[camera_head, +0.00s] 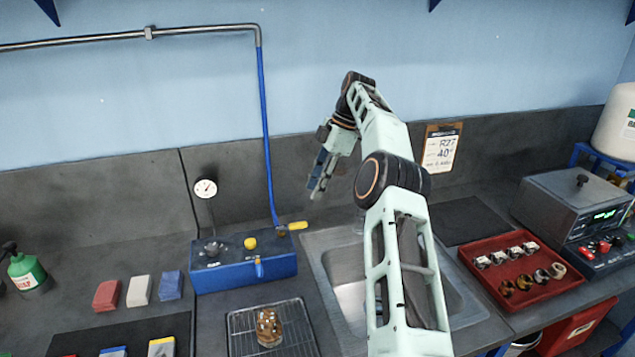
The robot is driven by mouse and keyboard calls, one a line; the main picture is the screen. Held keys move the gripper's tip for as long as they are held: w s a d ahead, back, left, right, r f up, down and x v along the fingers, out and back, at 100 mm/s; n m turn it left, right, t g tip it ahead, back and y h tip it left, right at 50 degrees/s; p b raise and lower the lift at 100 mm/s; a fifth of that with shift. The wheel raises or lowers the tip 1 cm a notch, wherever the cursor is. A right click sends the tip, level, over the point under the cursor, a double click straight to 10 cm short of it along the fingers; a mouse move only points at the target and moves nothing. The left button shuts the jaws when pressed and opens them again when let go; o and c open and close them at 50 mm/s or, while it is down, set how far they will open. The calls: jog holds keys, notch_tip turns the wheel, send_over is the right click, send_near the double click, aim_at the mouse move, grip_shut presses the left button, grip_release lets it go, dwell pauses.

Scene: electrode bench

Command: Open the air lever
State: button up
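The likely air lever is a yellow handle (298,226) on a small brass fitting at the lower end of the blue air hose (266,140). It points to the right, close to level, just behind the blue box (243,271). My gripper (316,190) hangs in the air above and to the right of the handle, fingers pointing down, in front of the back wall. It appears apart from the handle. Its fingers are small and seen at an angle, so their opening is unclear. I see nothing held in it.
A wire rack (240,322) with a glass beaker (269,328) stands in front. A red tray (560,291) holds several small parts at right.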

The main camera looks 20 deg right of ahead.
jog(key=shift+d+r, duration=0.15)
jog(key=shift+r, duration=0.35)
dwell(0.3)
